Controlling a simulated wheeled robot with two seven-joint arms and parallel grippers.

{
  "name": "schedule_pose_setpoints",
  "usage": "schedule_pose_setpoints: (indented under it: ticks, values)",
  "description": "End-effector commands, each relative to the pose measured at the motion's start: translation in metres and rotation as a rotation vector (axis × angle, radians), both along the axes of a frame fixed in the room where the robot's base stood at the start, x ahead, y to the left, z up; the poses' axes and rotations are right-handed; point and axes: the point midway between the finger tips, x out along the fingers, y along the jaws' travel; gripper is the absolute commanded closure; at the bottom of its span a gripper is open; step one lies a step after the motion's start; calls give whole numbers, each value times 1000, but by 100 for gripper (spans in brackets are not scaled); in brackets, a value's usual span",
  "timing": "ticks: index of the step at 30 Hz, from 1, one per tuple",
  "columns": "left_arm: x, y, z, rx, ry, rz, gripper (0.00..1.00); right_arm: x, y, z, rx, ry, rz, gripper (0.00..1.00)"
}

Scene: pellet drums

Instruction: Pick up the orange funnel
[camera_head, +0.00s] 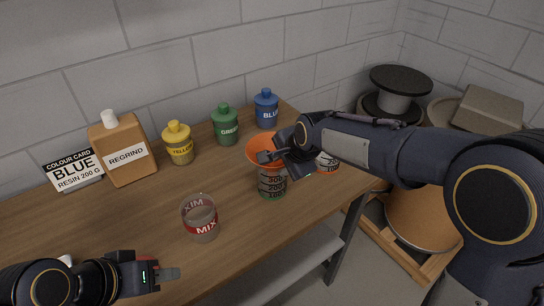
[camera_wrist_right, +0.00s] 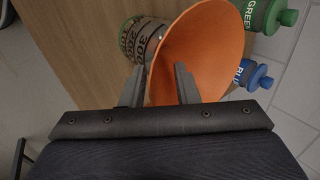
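The orange funnel (camera_head: 257,145) is at the right part of the table in the head view, above a clear measuring cup (camera_head: 272,186) with dark markings. It is large in the right wrist view (camera_wrist_right: 205,45), wide mouth towards the camera. My right gripper (camera_head: 270,157) is at the funnel's rim. In the right wrist view its fingers (camera_wrist_right: 160,72) are apart, one outside the funnel wall and one over its inside; I see no clear grip. The funnel's lower end is partly hidden. My left gripper (camera_head: 170,273) is at the lower left, away from the funnel; its finger gap is not clear.
A clear MIX cup (camera_head: 201,219) stands front centre. Yellow (camera_head: 178,144), green (camera_head: 225,125) and blue (camera_head: 266,109) bottles line the back, beside a REGRIND jug (camera_head: 124,150) and a BLUE card (camera_head: 74,171). A labelled orange-edged container (camera_head: 327,162) is partly hidden behind my right arm.

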Motion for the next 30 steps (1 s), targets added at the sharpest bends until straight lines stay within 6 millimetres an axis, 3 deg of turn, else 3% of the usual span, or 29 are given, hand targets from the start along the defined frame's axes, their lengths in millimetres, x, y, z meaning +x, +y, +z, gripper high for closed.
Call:
schedule_pose_setpoints:
  ticks: [7, 14, 25, 30]
  values:
    - [0, 0, 0, 0, 0, 0, 64, 1, 0, -2, 1, -1, -1, 72]
    - [0, 0, 0, 0, 0, 0, 64, 1, 0, -1, 1, -1, 0, 100]
    - [0, 0, 0, 0, 0, 0, 64, 1, 0, 0, 1, -2, 0, 100]
    - [0, 0, -1, 0, 0, 0, 64, 2, 1, 20, 3, -5, 1, 100]
